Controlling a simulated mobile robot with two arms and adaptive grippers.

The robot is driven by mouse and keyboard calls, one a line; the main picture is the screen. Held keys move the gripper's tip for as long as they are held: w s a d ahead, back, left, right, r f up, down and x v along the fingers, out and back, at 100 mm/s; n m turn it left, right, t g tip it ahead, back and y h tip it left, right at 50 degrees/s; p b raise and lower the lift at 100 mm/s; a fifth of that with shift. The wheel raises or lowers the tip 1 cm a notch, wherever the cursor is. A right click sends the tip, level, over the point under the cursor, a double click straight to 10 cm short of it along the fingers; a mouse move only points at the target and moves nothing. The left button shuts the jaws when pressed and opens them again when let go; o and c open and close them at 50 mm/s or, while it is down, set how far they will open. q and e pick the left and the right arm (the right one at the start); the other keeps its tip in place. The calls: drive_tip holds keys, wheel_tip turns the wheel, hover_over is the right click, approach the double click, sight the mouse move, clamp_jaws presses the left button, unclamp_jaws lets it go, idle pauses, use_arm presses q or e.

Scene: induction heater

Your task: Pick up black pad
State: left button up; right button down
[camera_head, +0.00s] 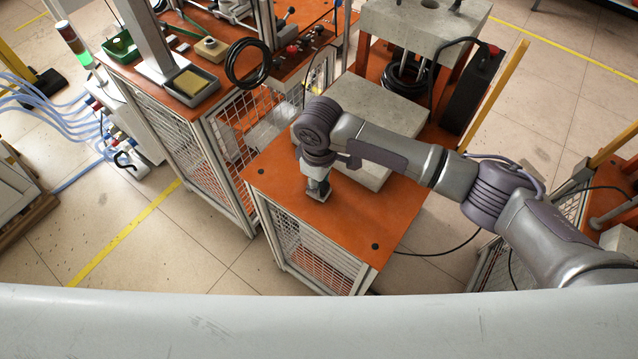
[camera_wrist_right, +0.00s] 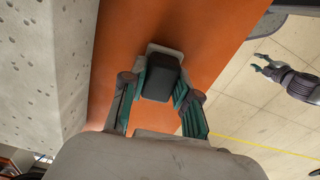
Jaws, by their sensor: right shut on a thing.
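The black pad (camera_wrist_right: 160,78) is a dark block with rounded edges, and it shows in the right wrist view between the fingers of my right gripper (camera_wrist_right: 157,100). The gripper is shut on it, one finger on each side. A pale grey edge shows around the pad's far end. In the head view my right gripper (camera_head: 318,194) points down at the orange tabletop (camera_head: 290,185), and the pad cannot be made out there. In the right wrist view my left gripper (camera_wrist_right: 264,66) is far off to the right above the floor, its fingers apart and empty.
A grey concrete slab (camera_head: 375,110) lies on the orange table right behind the gripper. A black knob (camera_head: 375,246) stands near the table's front corner. A workbench with a black cable coil (camera_head: 247,63) stands at the left.

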drive_tip(key=shift+r, duration=0.6)
wheel_tip(320, 180, up, 3)
drive_tip(key=shift+f+b, duration=0.1)
drive_tip(key=shift+b, duration=0.5)
drive_tip(key=w+a+r+b, duration=0.3)
drive_tip(key=w+a+r, duration=0.3)
drive_tip(key=a, duration=0.3)
drive_tip(key=shift+w+a+r+b, duration=0.15)
drive_tip(key=shift+w+r+b, duration=0.25)
drive_tip(key=shift+w, duration=0.1)
